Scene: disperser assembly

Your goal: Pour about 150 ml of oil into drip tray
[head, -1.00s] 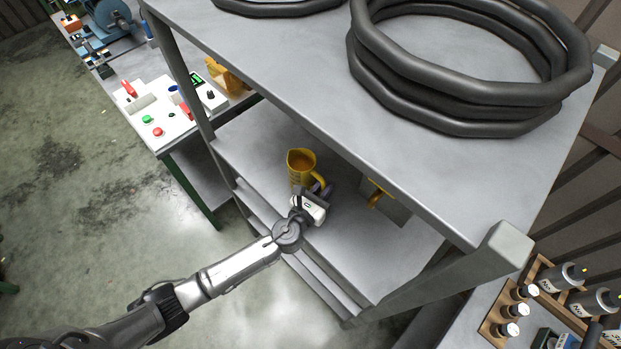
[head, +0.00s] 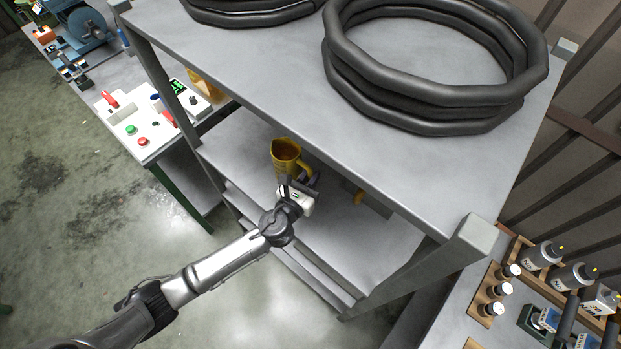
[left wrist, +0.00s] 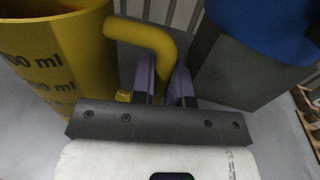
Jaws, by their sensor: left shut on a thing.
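A yellow measuring jug (head: 285,155) with brownish oil inside is at the middle shelf of the grey rack, with its handle toward the right. In the left wrist view the jug (left wrist: 50,62) shows dark "ml" markings and looks close to upright. My left gripper (head: 303,184) is at the jug's handle; in the left wrist view its purple fingers (left wrist: 165,85) are shut on the handle (left wrist: 145,38). I cannot tell whether the jug's base touches the shelf. No drip tray can be made out. My right gripper is not in view.
Above the jug, the rack's top shelf (head: 300,75) holds black hose coils (head: 435,110). A grey block with a blue top (left wrist: 235,75) stands right of the fingers in the left wrist view. A bench with buttons (head: 140,135) is at left; bottles (head: 540,255) are at lower right.

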